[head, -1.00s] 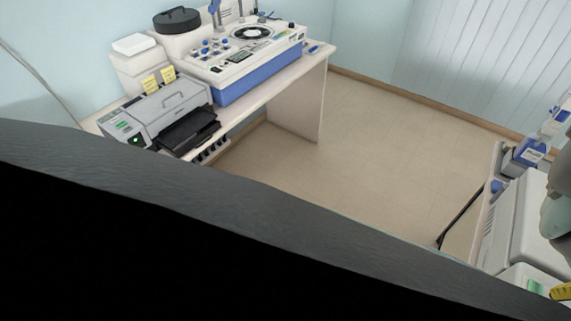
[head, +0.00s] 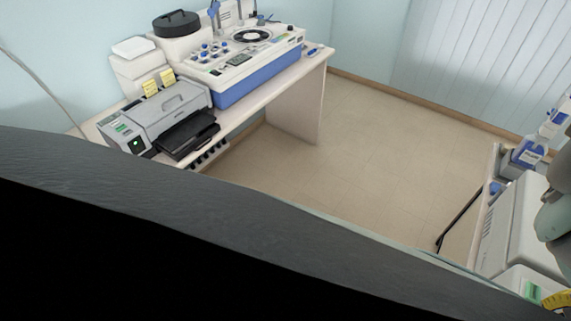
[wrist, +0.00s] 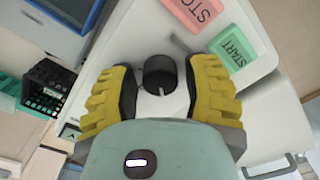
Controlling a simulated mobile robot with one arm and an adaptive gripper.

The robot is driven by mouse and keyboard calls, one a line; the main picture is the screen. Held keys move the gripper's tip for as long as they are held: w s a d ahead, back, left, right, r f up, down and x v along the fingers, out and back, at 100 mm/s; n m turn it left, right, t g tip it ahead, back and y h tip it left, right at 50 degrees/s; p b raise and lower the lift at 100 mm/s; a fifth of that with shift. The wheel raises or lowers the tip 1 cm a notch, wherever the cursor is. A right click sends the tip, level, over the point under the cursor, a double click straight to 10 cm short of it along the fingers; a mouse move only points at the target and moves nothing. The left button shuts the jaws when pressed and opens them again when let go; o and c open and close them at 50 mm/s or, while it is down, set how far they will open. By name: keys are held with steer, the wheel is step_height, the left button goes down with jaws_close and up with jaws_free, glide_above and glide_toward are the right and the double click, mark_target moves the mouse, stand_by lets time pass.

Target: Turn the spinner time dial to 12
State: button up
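The black round time dial (wrist: 158,74) stands on the white spinner panel (wrist: 140,32) in the wrist view. A grey mark or pointer shows beside it, toward the STOP button. My gripper (wrist: 160,82) is open, with one yellow ribbed finger on each side of the dial. A small gap shows between the dial and each finger. No dial number is readable.
In the wrist view, a red STOP button (wrist: 195,12) and a green START button (wrist: 232,46) lie close to the right finger. A dark rack (wrist: 48,86) is at left. In the head view, a desk (head: 297,105) holds a grey printer-like device (head: 165,108); open floor lies between.

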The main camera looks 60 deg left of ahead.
jaws_close()
steer(key=shift+m, duration=0.3)
steer(key=m+b, duration=0.2)
steer(key=shift+w+a+f+m, duration=0.1)
steer(key=shift+m, duration=0.3)
steer(key=m+b, duration=0.2)
steer(key=m, duration=0.4)
steer(key=m+b, duration=0.1)
steer(key=m, duration=0.4)
steer(key=shift+m, duration=0.4)
steer(key=shift+m+b, duration=0.4)
steer(key=shift+m, duration=1.9)
